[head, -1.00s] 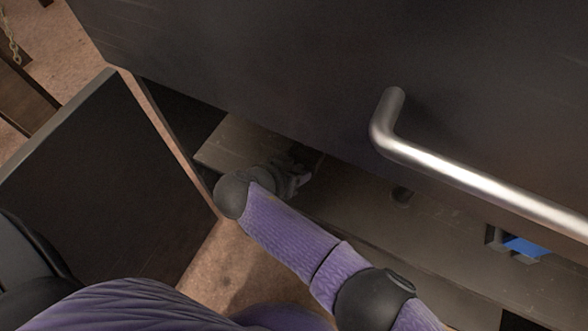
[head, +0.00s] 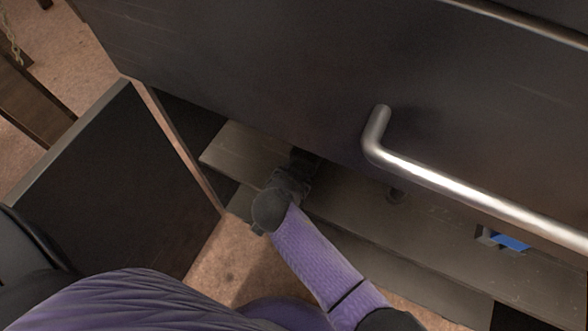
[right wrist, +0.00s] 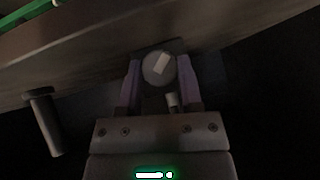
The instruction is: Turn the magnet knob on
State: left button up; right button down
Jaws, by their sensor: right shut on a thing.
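The magnet knob (right wrist: 158,68) is a round grey disc with a pale mark on its face, seen in the right wrist view. My right gripper (right wrist: 160,80) has one purple-grey finger on each side of it and is shut on it. A small pale cylinder (right wrist: 172,101) shows just below the knob, between the fingers. In the head view my right gripper (head: 300,168) reaches in under the dark panel, and the knob is hidden there. My left gripper is not in view.
A long metal bar handle (head: 470,187) sticks out from the dark panel (head: 240,70) above my right arm. A small blue item (head: 511,242) sits in a recess in the lower ledge at right. A dark cylindrical peg (right wrist: 42,120) stands left of the knob. A dark open door (head: 110,180) stands at left.

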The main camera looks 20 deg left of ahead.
jog(key=shift+d+f+m+y, duration=0.15)
jog(key=shift+m+y, duration=0.25)
jog(key=shift+y, duration=0.4)
